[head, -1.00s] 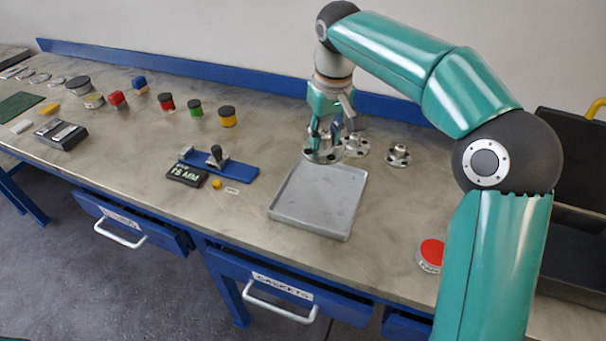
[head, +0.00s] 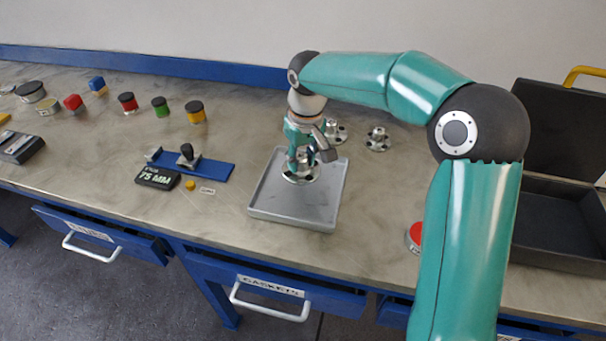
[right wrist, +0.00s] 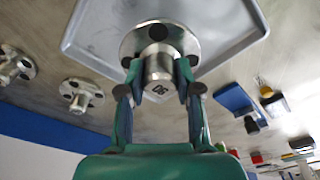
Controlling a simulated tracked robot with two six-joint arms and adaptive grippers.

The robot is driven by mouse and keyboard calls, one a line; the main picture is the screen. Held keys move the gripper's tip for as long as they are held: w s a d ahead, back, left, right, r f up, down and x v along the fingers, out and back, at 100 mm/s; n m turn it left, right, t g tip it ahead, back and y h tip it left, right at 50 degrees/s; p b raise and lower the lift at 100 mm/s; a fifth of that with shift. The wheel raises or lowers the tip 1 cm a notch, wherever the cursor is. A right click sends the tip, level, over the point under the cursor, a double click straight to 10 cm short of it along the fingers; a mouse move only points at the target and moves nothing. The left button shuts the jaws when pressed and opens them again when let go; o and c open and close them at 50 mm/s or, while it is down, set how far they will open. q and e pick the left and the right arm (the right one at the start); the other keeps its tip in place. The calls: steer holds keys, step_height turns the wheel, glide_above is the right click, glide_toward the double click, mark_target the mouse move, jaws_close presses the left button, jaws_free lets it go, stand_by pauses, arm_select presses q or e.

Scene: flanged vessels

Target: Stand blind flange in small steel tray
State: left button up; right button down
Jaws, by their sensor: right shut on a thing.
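My right gripper (head: 301,160) is shut on a steel flange with a round hub, the blind flange (head: 298,177). Its fingers close on the hub and its disc lies flat below them. The flange is over the back half of the small steel tray (head: 290,217), inside its rim as seen from the head. I cannot tell whether it touches the tray floor. In the right wrist view, the flange (right wrist: 157,74) shows between the fingers with dark marking on the hub's end, and the tray (right wrist: 220,45) is behind it. My left gripper is not in view.
Two other flanges stand on the bench behind and right of the tray, one near (head: 335,133) and one farther right (head: 378,141). A blue stand (head: 205,170) and a dark 75 MM display (head: 157,178) are left. A red-topped item (head: 414,235) and an open black case (head: 555,215) are right.

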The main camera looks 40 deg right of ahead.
mark_target(301, 174)
steer(key=shift+f, duration=2.55)
steer(key=c, duration=0.8)
jaws_free()
steer(key=r, duration=0.4)
steer(key=s+r, duration=0.1)
steer(key=r, duration=0.7)
steer(key=shift+s+a, duration=0.1)
steer(key=shift+s, duration=0.15)
